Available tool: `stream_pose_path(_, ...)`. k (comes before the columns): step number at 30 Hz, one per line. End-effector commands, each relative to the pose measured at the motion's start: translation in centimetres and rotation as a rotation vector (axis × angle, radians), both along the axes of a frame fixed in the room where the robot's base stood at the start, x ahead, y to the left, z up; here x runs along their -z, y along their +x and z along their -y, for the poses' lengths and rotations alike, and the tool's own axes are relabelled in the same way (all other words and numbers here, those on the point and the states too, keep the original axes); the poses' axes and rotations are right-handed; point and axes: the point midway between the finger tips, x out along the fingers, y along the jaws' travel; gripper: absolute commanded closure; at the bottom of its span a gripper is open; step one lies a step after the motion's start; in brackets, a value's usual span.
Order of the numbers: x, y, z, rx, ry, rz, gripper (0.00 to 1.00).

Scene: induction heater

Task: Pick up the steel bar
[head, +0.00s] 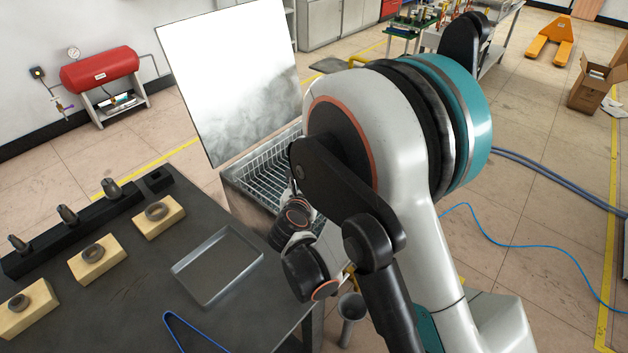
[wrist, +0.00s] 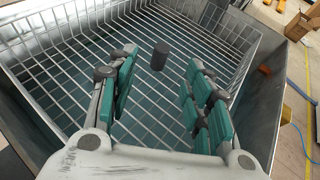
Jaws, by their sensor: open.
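A short dark grey cylinder, which looks like the steel bar (wrist: 160,55), stands in a wire basket (wrist: 232,42) in the wrist view. My gripper (wrist: 163,78) is open, its teal-padded fingers spread wide above the basket. The bar shows between and beyond the fingertips, and nothing is between the pads. The gap between fingers and bar is hard to judge. In the head view the basket (head: 262,178) sits in a metal tank left of my arm, and the arm hides the bar and my gripper.
A metal tank wall (wrist: 262,85) surrounds the basket. A tall upright panel (head: 228,75) stands behind it in the head view. The dark table (head: 140,265) at left holds an empty metal tray (head: 218,266) and several wooden blocks with rings. A grey funnel-shaped item (head: 351,308) is below the table's right edge.

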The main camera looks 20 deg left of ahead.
Motion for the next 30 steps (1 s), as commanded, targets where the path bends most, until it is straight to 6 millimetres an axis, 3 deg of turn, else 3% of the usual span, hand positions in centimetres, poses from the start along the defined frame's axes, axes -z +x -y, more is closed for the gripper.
stream_pose_path(9, 2.4, 5.4, -0.7, 0.005, 0.002, -0.002, 0.54)
stream_pose_path(20, 3.4, 7.5, -0.9, 0.005, 0.004, -0.003, 0.54)
stream_pose_path(30, 5.2, 11.3, -1.4, 0.004, 0.004, -0.003, 0.54)
